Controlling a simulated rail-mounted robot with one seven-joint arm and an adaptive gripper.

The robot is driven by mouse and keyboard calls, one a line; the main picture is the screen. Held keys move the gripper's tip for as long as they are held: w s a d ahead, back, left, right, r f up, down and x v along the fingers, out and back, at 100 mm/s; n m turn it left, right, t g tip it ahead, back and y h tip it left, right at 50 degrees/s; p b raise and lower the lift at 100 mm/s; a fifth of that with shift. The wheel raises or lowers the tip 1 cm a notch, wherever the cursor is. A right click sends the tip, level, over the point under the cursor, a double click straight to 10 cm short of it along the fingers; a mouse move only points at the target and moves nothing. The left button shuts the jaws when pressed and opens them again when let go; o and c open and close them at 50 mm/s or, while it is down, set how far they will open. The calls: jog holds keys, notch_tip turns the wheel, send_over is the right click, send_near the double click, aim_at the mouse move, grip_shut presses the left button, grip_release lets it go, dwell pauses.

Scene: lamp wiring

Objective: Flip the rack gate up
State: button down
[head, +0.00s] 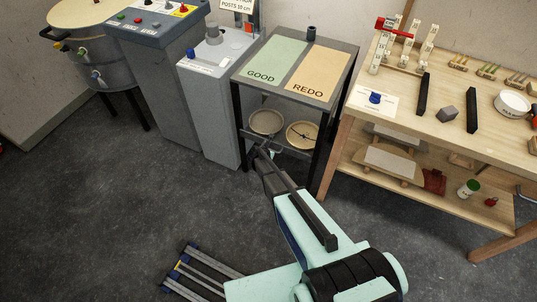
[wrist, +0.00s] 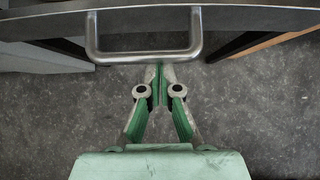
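A small rack with white upright posts (head: 427,48) stands at the back left of the wooden bench. A red bar (head: 395,27) lies at the top of its left post; it may be the gate, but I cannot tell for sure. My gripper (head: 262,153) is low in front of the black stand, well left of and below the rack. In the wrist view my gripper (wrist: 159,72) has its fingertips together, with no object visible between them. A grey metal bar handle (wrist: 145,57) crosses just beyond the fingertips; contact is unclear. The rack is not in the wrist view.
The black stand has a green GOOD panel (head: 274,61) and a tan REDO panel (head: 320,75), with two round trays (head: 266,121) below. The wooden bench (head: 452,142) holds black bars, a grey block and a white bowl (head: 512,103).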

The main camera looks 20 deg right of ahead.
jog(key=shift+w+d+r, duration=0.1)
jog(key=shift+w+r, duration=0.05)
jog(key=shift+r, duration=0.05)
notch_tip(320, 180, down, 4)
jog(key=s+a+b, duration=0.2)
jog(key=b, duration=0.2)
jog(key=b+v, duration=0.1)
jog(key=v, duration=0.9)
jog(key=shift+w+d+r, duration=0.2)
jog(key=shift+d+r, duration=0.15)
jog(key=shift+r, duration=0.1)
